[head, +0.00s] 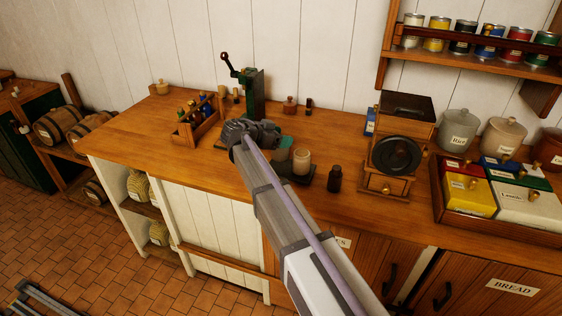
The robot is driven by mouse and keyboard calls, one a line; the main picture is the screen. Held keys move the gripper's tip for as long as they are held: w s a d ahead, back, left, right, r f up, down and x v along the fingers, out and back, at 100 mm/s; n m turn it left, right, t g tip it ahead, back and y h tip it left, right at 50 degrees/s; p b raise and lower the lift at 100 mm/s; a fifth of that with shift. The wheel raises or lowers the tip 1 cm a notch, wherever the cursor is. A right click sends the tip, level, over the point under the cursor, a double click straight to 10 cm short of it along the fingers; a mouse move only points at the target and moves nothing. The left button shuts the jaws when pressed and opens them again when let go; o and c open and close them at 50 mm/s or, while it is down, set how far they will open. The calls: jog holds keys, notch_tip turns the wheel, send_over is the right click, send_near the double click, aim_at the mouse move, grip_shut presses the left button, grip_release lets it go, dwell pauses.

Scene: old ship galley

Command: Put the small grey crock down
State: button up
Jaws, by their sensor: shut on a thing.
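My gripper (262,133) is over the middle of the wooden counter (335,205), seen from behind in the head view. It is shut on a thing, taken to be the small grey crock. My own wrist and arm cover its fingertips, and I cannot make out the crock for certain. I cannot tell whether it touches the counter. Just right of the gripper are a grey-green item (283,149) and a pale cylindrical pot (301,161) by a dark tray-like base (297,178).
A dark bottle (335,179) and a coffee grinder (396,150) stand to the right. A wooden bottle rack (196,125) and a green hand-cranked device (252,90) stand left and behind. Lidded canisters (459,132) and a box tray (505,231) fill the far right.

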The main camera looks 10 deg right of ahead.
jog(key=shift+f, duration=0.1)
notch_tip(320, 180, down, 4)
jog(key=b, duration=0.3)
jog(key=shift+b, duration=0.35)
jog(key=shift+r, duration=0.3)
jog(key=shift+f, duration=0.25)
jog(key=o, duration=1)
jog(key=shift+r, duration=0.1)
